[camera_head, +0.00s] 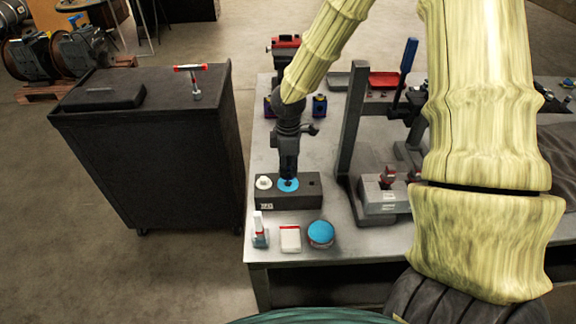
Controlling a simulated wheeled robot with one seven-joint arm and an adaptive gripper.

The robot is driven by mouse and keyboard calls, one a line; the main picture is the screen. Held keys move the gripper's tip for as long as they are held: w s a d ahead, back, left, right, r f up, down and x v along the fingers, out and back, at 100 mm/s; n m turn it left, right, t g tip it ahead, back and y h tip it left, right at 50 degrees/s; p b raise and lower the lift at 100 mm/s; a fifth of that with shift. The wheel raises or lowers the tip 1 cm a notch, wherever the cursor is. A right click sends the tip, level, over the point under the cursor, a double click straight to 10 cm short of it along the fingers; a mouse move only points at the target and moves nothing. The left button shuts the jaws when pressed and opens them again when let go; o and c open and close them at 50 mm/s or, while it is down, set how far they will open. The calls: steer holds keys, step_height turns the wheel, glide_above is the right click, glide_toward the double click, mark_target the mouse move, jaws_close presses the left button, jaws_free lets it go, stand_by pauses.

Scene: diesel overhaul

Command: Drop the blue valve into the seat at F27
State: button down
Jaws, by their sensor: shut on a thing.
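The blue valve (287,185) shows as a blue disc at the middle of a dark rectangular block (300,200) on the grey workbench. My gripper (288,174) points down from above, shut on the blue valve and hiding part of it. A white disc (264,183) sits at the block's left end, and a small dark hole (312,183) shows at its right end. I cannot tell whether the valve is seated in the block or held just above it. A small label on the block's front is too small to read, and I cannot make out F27.
A small bottle (260,236), a white box (290,239) and a blue-topped round container (321,233) stand in front of the block. A grey press-like stand (352,130) rises to the right. A dark cabinet (160,150) stands left, across a narrow gap.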

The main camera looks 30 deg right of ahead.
mark_target(288, 175)
steer(key=shift+f+b, duration=0.35)
steer(key=shift+f, duration=1.65)
stand_by(1.2)
steer(key=c, duration=0.9)
jaws_free()
steer(key=shift+r+p, duration=3.35)
steer(key=shift+r, duration=0.7)
